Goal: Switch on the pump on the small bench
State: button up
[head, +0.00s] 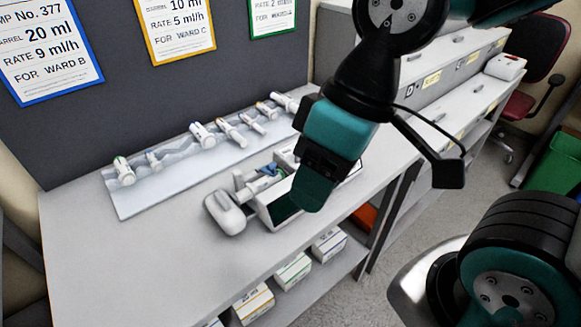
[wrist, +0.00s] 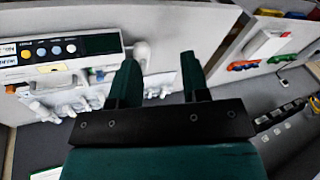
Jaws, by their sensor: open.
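The pump (head: 264,212) is a white device on the small bench (head: 120,263), with a rounded white end piece at its left. My gripper (head: 312,190) hangs over its right part and hides much of its front. In the wrist view the pump (wrist: 100,61) is at the upper left, with a dark strip and a row of small round buttons (wrist: 56,50), among them blue and yellow ones. My gripper (wrist: 158,82) has its two dark green fingers apart with nothing between them. The fingers appear right of the buttons; whether they touch the pump I cannot tell.
A pale tray (head: 125,205) with several syringes lies behind the pump. Ward cards (head: 180,28) hang on the grey panel. Boxes (head: 293,271) sit on the shelf below. Another bench (head: 425,125) stands at the right. The bench's left front is clear.

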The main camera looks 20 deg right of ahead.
grip_shut()
dwell(1.8)
